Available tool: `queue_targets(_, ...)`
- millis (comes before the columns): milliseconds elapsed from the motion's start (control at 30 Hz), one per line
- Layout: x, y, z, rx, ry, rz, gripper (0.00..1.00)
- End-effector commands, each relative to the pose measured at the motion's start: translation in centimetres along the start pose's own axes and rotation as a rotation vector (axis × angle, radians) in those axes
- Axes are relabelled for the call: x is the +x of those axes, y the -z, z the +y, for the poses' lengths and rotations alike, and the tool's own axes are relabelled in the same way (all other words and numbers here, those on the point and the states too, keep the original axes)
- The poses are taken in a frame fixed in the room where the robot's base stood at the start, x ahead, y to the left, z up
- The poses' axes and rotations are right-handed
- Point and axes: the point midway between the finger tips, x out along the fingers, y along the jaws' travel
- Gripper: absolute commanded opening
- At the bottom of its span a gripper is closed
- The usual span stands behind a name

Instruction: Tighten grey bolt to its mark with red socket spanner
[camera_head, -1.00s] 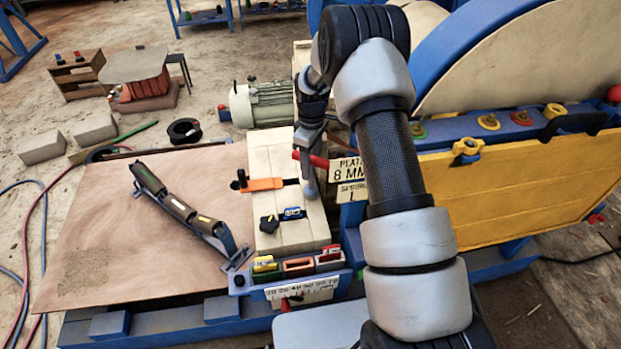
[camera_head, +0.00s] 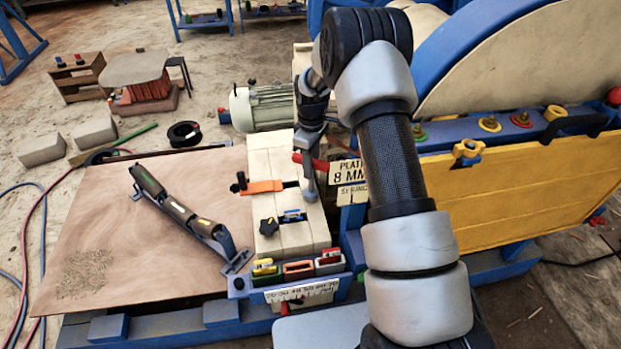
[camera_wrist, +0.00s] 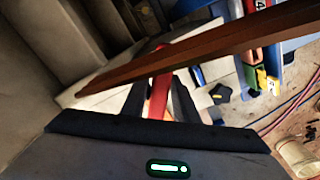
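My gripper (camera_head: 312,148) is over the right edge of the cream block beside the crusher. The red socket spanner (camera_head: 318,163) shows there, with its red handle roughly level and a grey shaft standing down to the block. In the wrist view, a red bar (camera_wrist: 160,95) lies between the dark fingers of my gripper (camera_wrist: 160,100), which look closed on it. A reddish-brown bar (camera_wrist: 200,57) crosses close to the wrist camera; I cannot tell whether it is part of the spanner. The grey bolt and its mark cannot be made out; the shaft's lower end may cover them.
The cream block (camera_head: 285,235) carries an orange clamp (camera_head: 262,186) and a blue-and-black knob piece (camera_head: 291,216). Coloured holders (camera_head: 298,268) line its front. A yellow guard (camera_head: 530,190) is close on the right. A jointed dark tool (camera_head: 180,208) lies on the brown plate (camera_head: 130,225).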

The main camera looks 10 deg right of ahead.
Motion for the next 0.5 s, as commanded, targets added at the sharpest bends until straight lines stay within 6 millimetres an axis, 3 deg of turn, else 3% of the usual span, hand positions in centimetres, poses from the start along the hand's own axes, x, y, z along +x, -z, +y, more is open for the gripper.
queue_targets(33, 0.01, 0.00, -0.01, 0.000, 0.000, 0.000, 0.18)
queue_targets(133, 0.01, 0.00, 0.00, 0.000, 0.000, 0.000, 0.01)
queue_targets(367, -0.02, 0.05, 0.04, 0.025, -0.002, 0.001, 0.00)
queue_targets(500, 0.06, 0.10, 0.01, 0.174, -0.002, 0.001, 0.00)
